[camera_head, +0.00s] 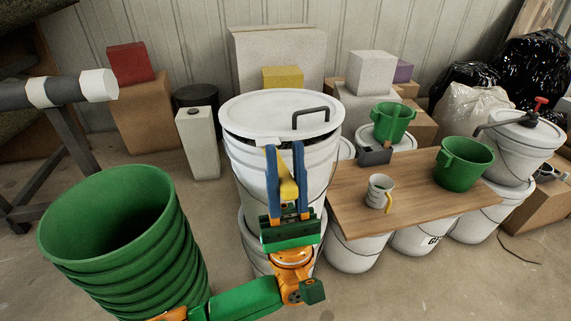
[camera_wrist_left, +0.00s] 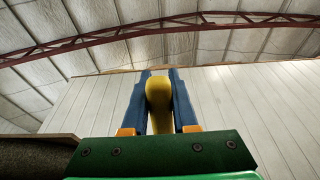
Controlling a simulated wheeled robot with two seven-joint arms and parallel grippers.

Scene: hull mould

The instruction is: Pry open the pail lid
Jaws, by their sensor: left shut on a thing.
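The white pail (camera_head: 315,172) stands in the middle, on top of another white pail. Its white lid (camera_head: 268,108), with a black handle (camera_head: 311,112), lies over the top, and a dark gap shows under its front rim. My left gripper (camera_head: 285,150) is in front of the pail, pointing up at the lid's front edge. Its blue fingers are shut on a yellow-handled tool (camera_head: 288,188), which also shows between the fingers in the left wrist view (camera_wrist_left: 159,95). The tool's tip is near the rim; its exact contact is hard to tell. My right gripper is not in view.
A stack of green buckets (camera_head: 115,240) stands close at the left. At the right, a wooden board (camera_head: 345,205) on white pails bears a mug (camera_head: 380,190) and a green bucket (camera_head: 462,165). Boxes (camera_head: 145,115) and a grey container (camera_head: 198,145) stand behind.

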